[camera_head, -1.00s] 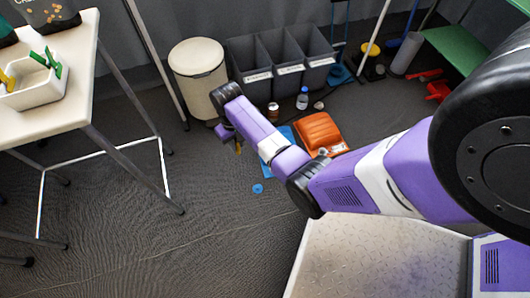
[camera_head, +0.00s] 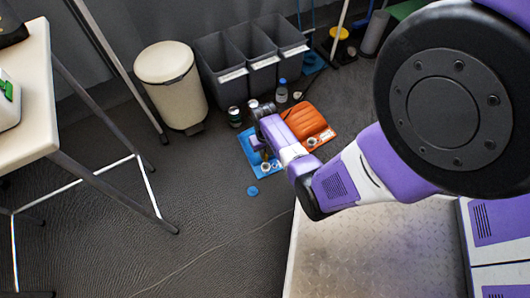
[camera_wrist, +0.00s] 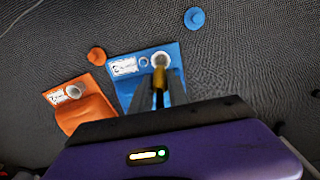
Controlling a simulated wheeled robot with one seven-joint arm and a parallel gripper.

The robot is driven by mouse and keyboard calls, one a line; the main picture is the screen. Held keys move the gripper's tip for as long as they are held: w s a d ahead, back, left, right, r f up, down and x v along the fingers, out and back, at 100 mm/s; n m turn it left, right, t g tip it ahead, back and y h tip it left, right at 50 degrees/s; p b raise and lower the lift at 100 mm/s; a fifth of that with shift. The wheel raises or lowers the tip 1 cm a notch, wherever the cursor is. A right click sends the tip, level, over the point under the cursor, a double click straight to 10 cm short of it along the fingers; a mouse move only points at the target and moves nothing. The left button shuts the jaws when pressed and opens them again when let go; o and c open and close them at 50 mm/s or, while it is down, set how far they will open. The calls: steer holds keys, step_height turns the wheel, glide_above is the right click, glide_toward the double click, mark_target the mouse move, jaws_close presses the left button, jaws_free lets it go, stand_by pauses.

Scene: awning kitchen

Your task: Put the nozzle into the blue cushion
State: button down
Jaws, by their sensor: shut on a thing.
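The blue cushion (camera_wrist: 176,62) lies flat on the dark floor, with a white label and a pale round valve opening near its far edge. It also shows in the head view (camera_head: 246,145), partly hidden by my arm. My gripper (camera_wrist: 157,98) is shut on the brass-coloured nozzle (camera_wrist: 159,82), above the blue cushion. In the wrist view the nozzle's tip overlaps the valve opening (camera_wrist: 161,59). I cannot tell whether it is inside or just above it. In the head view my gripper (camera_head: 261,150) is over the blue cushion.
An orange cushion (camera_head: 306,121) lies beside the blue one. A blue cap (camera_head: 252,191) and an orange cap (camera_wrist: 96,55) lie on the floor. Cans and a bottle (camera_head: 282,91) stand before grey bins (camera_head: 222,72). A cream bin (camera_head: 176,92) and table are left.

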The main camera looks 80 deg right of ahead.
mark_target(266, 158)
steer(key=shift+f+b, duration=1.75)
steer(key=shift+f, duration=0.6)
steer(key=shift+f+b, duration=1)
steer(key=shift+f, duration=0.65)
steer(key=c, duration=1.2)
jaws_free()
steer(key=shift+o, duration=0.5)
steer(key=o, duration=0.4)
steer(key=shift+r+p, duration=4.05)
steer(key=shift+p, duration=0.05)
